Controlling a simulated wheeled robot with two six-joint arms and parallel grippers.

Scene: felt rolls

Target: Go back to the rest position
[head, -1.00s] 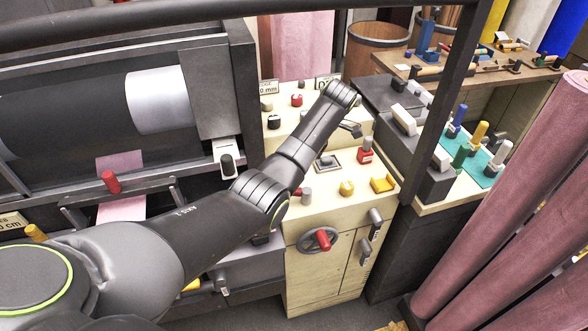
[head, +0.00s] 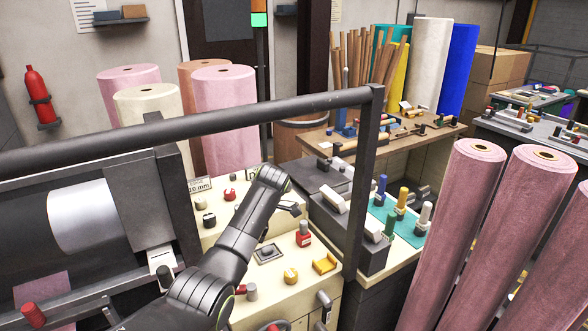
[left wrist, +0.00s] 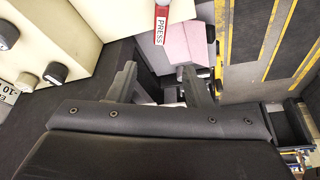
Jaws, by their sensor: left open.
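My left arm reaches up from the bottom of the head view over a cream control panel (head: 225,235). My left gripper (head: 293,208) is small there, at the arm's far end above the panel, near a red push block (head: 303,236). In the left wrist view my left gripper (left wrist: 158,82) has its two dark fingers spread apart, with nothing held between them. A red handle marked PRESS (left wrist: 161,22) and pink felt (left wrist: 182,45) lie beyond the fingers. My right gripper is in neither view.
A dark rail (head: 240,108) runs across above the panel to an upright post (head: 364,185). The felt machine's pale roller (head: 90,215) is at left. Tall pink rolls (head: 520,215) stand at right. A wooden bench (head: 400,133) with tools is behind.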

